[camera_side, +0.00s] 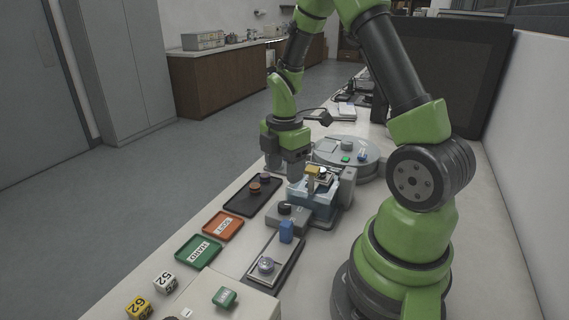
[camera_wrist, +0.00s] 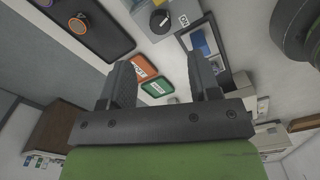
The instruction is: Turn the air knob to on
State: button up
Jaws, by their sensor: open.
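The air knob (camera_side: 284,208) is a small black dial on a grey box (camera_side: 292,218) at the front of the press. In the wrist view the knob (camera_wrist: 160,21) shows at the top, with a white ON label beside it on the box. I cannot tell for sure which way its pointer faces. My gripper (camera_side: 286,168) hangs above the table behind and a little above the knob, apart from it. In the wrist view the two fingers of my gripper (camera_wrist: 162,68) stand wide apart with nothing between them.
The press (camera_side: 322,190) stands right of my gripper. A dark tray (camera_side: 240,200) with two round pieces lies to the left. An orange tray (camera_side: 223,225) and a green tray (camera_side: 198,250) lie nearer. A blue block (camera_side: 286,231) stands just in front of the knob box. A round grey platform (camera_side: 340,150) is behind.

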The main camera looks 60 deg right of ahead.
aim_at(285, 204)
jog(key=shift+r, duration=0.4)
notch_tip(285, 204, down, 10)
jog(key=n, duration=0.5)
dwell(0.3)
